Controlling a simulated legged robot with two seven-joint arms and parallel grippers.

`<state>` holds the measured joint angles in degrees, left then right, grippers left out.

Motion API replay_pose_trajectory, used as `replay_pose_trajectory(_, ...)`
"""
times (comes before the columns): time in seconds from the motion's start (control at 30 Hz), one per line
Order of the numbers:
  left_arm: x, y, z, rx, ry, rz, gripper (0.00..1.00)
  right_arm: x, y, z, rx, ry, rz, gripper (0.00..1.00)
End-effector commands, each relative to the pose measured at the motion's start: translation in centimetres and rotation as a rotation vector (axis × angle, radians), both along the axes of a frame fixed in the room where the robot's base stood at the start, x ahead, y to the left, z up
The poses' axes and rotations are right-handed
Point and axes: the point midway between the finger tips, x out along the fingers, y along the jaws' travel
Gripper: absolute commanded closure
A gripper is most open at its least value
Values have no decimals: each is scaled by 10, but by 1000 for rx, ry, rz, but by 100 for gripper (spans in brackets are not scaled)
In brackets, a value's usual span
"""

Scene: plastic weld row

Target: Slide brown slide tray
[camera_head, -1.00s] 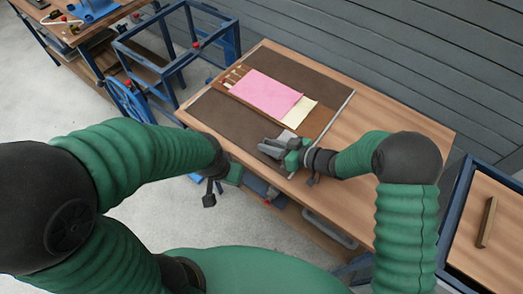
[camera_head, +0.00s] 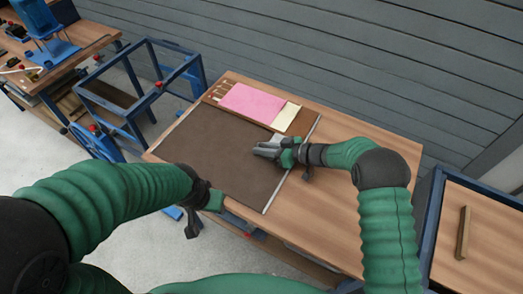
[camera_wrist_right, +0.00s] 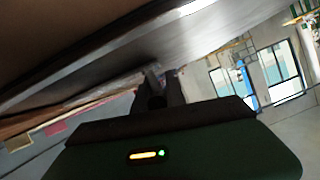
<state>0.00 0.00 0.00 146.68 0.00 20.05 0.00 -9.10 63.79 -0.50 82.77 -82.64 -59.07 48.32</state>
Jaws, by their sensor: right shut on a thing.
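The brown slide tray (camera_head: 305,119) lies at the far edge of the dark brown mat on the wooden table in the head view. It carries a pink sheet (camera_head: 251,102) and a cream sheet (camera_head: 286,117).
The dark mat (camera_head: 210,150) is bare in front of the tray. A thin metal strip (camera_head: 290,168) runs along the mat's right edge. The wooden table (camera_head: 345,235) is clear to the right. A blue frame (camera_head: 140,92) stands left; a grey wall is behind.

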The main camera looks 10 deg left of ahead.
Motion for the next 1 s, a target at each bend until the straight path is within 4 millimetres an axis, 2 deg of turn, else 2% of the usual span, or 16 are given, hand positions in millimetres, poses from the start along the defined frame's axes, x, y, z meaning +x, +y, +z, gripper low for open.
replay_pose_trajectory(0.2, 0, 0, 0, 0, 0, 0, 53, 0, 1, 1, 1, -1, 1, 100)
replay_pose_trajectory(0.23, 0, 0, 0, 0, 0, 0, 53, 0, 1, 1, 1, -2, 1, 81)
replay_pose_trajectory(0.4, 0, 0, 0, 0, 0, 0, 53, 0, 1, 1, 1, -1, 0, 62)
replay_pose_trajectory(0.67, 0, 0, 0, 0, 0, 0, 53, 0, 0, 1, 1, -1, 0, 62)
replay_pose_trajectory(0.77, 0, 0, 1, 0, 0, 0, 53, -1, -7, 3, 0, 0, -1, 62)
replay_pose_trajectory(0.87, 0, 0, 2, 0, 0, 0, 53, -5, -23, 11, -1, -1, -4, 62)
replay_pose_trajectory(1.0, 0, 0, 4, 0, 0, 0, 53, -14, -59, 26, -2, -2, -5, 62)
